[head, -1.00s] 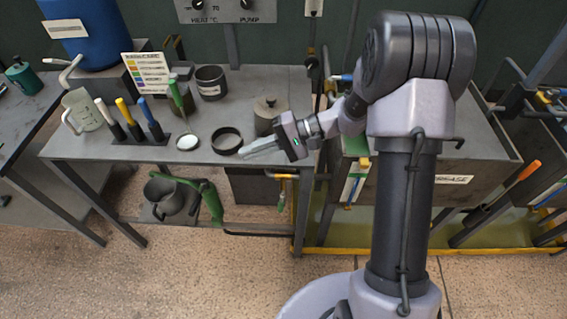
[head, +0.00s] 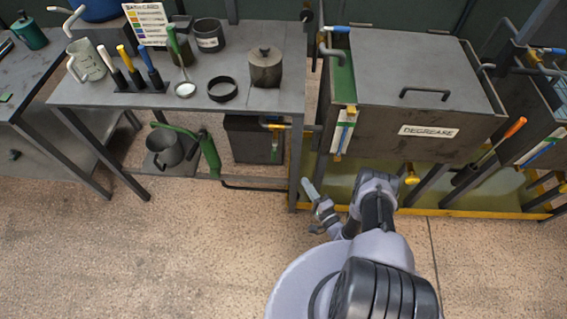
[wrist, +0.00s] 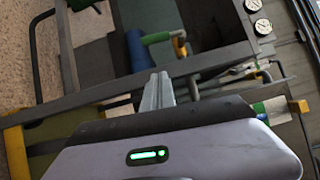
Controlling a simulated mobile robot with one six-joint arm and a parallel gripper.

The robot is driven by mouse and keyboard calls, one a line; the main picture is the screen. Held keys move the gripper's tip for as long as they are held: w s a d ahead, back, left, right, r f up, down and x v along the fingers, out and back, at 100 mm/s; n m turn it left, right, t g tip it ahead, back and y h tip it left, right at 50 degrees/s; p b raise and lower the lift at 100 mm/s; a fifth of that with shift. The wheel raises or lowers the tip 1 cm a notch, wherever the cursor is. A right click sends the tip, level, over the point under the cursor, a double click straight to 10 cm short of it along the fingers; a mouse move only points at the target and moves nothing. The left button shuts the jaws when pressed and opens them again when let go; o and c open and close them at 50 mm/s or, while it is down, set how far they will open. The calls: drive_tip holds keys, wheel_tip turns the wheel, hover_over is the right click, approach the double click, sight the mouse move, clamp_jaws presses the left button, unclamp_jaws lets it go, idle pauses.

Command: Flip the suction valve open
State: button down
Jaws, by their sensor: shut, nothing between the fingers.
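A small valve with a yellow handle (head: 271,124) sits on a pipe at the top of a dark box under the bench. I cannot tell for certain that it is the suction valve. In the wrist view, a brass valve with a green lever (wrist: 156,38) lies beyond my fingertips, beside a blue cylinder. My gripper (head: 307,184) is low over the floor, right of and below the yellow-handled valve and apart from it. In the wrist view its fingers (wrist: 158,78) are together and empty, pointing toward a grey frame bar.
The bench (head: 280,60) holds a lidded pot (head: 265,68), a black ring and several tools. The degrease tank (head: 380,125) stands at right above a yellow-edged tray. A green pump (head: 208,155) and a dark hose lie under the bench. Floor in front is clear.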

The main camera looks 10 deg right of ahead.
drive_tip(key=shift+w, duration=0.1)
drive_tip(key=b, duration=0.4)
approach(274, 153)
drive_tip(key=w+d+f, duration=0.4)
drive_tip(key=w, duration=0.1)
drive_tip(key=w+a, duration=0.1)
drive_tip(key=a, duration=0.1)
drive_tip(key=w+a+r, duration=0.1)
drive_tip(key=shift+w+a+b, duration=0.1)
drive_tip(key=shift+a+b, duration=0.3)
drive_tip(key=shift+r, duration=0.1)
drive_tip(key=shift+a, duration=0.15)
